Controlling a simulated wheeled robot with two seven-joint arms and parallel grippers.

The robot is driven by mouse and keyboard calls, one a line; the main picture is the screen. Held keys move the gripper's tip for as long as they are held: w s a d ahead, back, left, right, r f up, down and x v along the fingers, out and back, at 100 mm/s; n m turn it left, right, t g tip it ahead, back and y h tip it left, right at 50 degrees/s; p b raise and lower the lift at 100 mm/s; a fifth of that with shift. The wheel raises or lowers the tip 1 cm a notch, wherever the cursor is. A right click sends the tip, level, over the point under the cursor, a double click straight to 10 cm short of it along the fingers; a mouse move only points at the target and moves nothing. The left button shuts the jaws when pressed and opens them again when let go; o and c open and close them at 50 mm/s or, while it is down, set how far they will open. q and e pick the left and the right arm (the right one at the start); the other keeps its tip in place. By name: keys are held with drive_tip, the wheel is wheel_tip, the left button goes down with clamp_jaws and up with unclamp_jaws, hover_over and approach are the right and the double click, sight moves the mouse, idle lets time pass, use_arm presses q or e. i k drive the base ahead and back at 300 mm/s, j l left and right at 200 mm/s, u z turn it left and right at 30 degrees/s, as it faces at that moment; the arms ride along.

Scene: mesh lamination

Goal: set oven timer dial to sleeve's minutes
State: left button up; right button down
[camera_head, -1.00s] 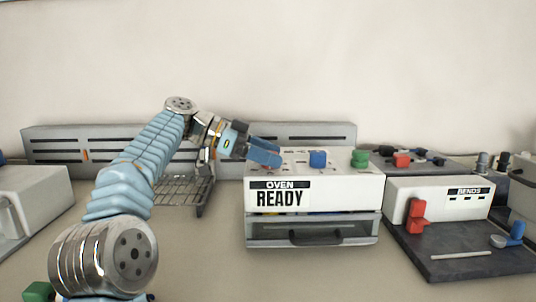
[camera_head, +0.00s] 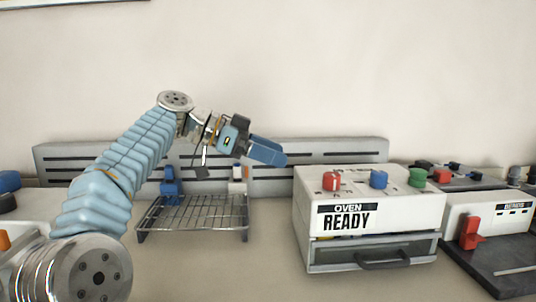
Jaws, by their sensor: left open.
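The white oven box (camera_head: 400,214) stands right of centre, with a label (camera_head: 347,216) reading "OVEN READY" on its front. On its top are a red knob (camera_head: 331,181), a blue knob (camera_head: 378,179) and a green knob (camera_head: 417,177). Which of them is the timer dial I cannot tell, and the small markings around them are too small to read. My left gripper (camera_head: 283,156) is open and empty, up and to the left of the red knob, apart from the oven. No sleeve can be made out. My right gripper is not in view.
A wire rack (camera_head: 195,213) stands left of the oven, with a blue item (camera_head: 171,187) behind it. A grey slotted rail (camera_head: 340,177) runs along the wall. A white "BENDS" unit (camera_head: 490,218) with a red lever (camera_head: 469,232) is at the right. Bare table lies before the rack.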

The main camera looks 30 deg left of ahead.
sight(377, 179)
drive_tip(key=k+l, duration=1.05)
drive_tip(key=k, duration=0.25)
